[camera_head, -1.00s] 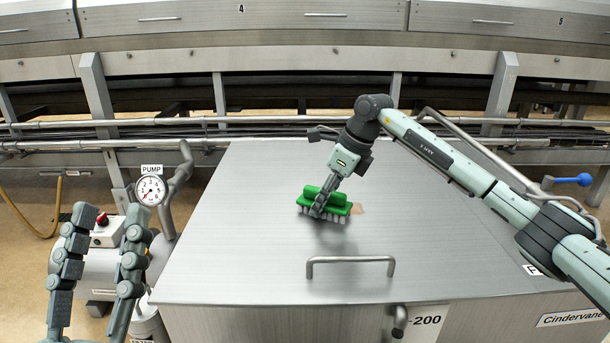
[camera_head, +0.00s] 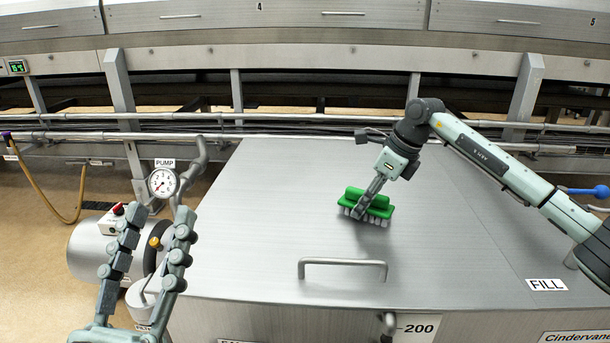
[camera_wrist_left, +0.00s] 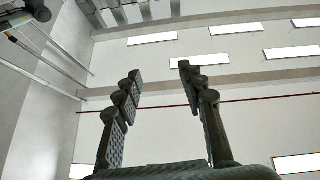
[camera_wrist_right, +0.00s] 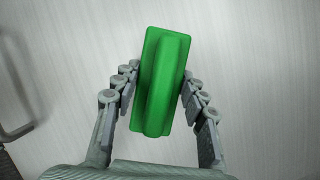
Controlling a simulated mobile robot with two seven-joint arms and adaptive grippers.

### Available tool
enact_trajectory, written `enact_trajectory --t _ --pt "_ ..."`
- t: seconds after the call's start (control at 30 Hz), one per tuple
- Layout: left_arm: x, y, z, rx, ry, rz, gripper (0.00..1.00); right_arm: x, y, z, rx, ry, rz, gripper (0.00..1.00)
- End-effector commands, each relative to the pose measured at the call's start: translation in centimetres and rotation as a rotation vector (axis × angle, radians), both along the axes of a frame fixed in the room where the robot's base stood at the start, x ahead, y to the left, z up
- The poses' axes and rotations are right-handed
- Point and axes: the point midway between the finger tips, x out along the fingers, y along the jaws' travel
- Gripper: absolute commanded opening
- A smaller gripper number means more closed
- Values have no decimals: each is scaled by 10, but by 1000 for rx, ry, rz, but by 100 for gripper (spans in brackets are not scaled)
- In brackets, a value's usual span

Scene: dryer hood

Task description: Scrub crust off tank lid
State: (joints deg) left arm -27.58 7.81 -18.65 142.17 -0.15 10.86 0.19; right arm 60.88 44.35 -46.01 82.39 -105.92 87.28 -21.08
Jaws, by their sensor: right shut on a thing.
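The tank lid (camera_head: 265,215) is a broad grey brushed-metal sheet in the middle of the head view. A green brush (camera_head: 380,203) with pale bristles rests on it, right of centre. My right gripper (camera_head: 362,208) is shut on the brush, which also shows between the fingers in the right wrist view (camera_wrist_right: 160,85). No crust shows on the visible lid; the surface under the brush is hidden. My left gripper (camera_head: 161,212) is open and empty, left of the lid. Its spread fingers (camera_wrist_left: 158,70) also show in the left wrist view.
A bar handle (camera_head: 343,262) stands up near the lid's front edge. A pressure gauge (camera_head: 163,183) and pump (camera_head: 97,248) stand left of the tank, close to my left gripper. A blue-ended lever (camera_head: 585,191) is at the far right. The lid's left part is clear.

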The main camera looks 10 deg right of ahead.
Motion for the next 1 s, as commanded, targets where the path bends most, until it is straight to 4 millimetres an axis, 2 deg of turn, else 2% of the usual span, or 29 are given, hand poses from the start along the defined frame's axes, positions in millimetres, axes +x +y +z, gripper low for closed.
enact_trajectory --t 0.1,0.17,0.4,1.0 --pt "4 -4 -5 26 65 -8 40 -1 -2 4 -2 4 -1 15" --pt "7 -6 -10 37 101 -11 40 -1 -3 21 0 -3 -1 15" --pt "12 -12 -30 83 240 -21 40 -3 -6 33 -1 1 -2 15" --pt "29 1 -80 190 460 20 40 -4 -9 47 -1 -1 -3 15"
